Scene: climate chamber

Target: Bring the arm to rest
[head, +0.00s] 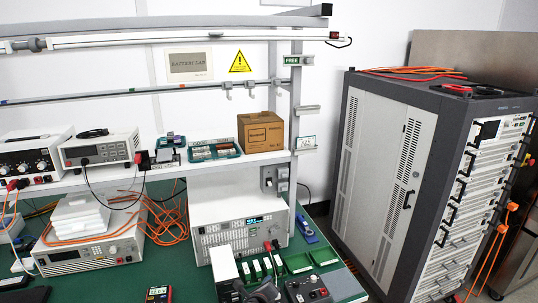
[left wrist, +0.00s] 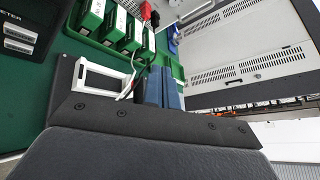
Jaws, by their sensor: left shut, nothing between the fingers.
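My left gripper (head: 264,291) shows as a dark shape at the bottom edge of the head view, low over the front of the bench. In the left wrist view its dark body fills the lower part, and its two blue-grey fingers (left wrist: 164,88) lie close together, shut with nothing between them. Most of the arm behind it is outside the head view. My right gripper is in neither view.
The green bench top (head: 185,268) carries a bench instrument (head: 240,221), green trays (head: 297,262) and a small box with knobs (head: 309,290) near the gripper. A shelf (head: 225,161) runs above. A tall cabinet (head: 385,170) stands at the right.

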